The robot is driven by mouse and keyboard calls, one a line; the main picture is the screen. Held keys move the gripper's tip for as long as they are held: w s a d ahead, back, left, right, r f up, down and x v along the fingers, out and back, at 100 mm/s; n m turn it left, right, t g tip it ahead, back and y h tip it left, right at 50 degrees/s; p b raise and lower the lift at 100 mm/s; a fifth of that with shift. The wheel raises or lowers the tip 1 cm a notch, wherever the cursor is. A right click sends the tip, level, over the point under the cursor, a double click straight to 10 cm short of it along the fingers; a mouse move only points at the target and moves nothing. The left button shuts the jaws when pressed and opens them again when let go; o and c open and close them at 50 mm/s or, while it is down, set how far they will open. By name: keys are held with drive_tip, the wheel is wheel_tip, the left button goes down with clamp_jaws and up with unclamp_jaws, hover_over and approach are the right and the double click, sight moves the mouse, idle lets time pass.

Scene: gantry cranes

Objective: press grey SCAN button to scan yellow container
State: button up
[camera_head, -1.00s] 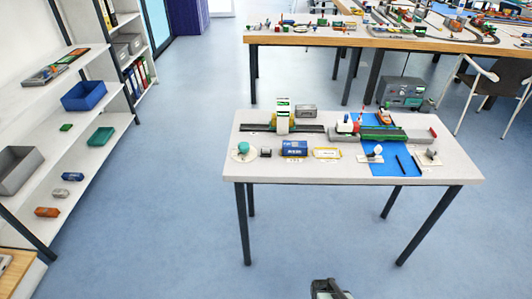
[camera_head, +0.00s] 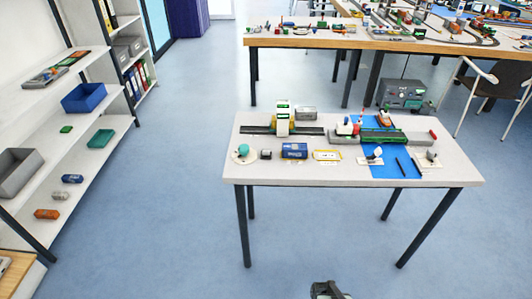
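My gripper (camera_head: 328,290) is at the bottom edge, in front of the small table and well below its top. It is small and partly cut off, so I cannot tell if its fingers are open. A small dark grey block (camera_head: 265,154) on a pale base stands at the table's front left; it may be the SCAN button, but no lettering is readable. A yellow-edged flat piece (camera_head: 327,155) lies right of a blue container (camera_head: 293,150). I cannot clearly make out a yellow container. A white and green gantry crane (camera_head: 283,118) straddles a dark track.
The small table (camera_head: 340,176) also carries a green knob (camera_head: 243,151), a grey box (camera_head: 306,113), a boat on a blue mat (camera_head: 383,166) and a small lever (camera_head: 431,156). Shelves stand left, a larger table behind.

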clamp_jaws()
idle(1.4)
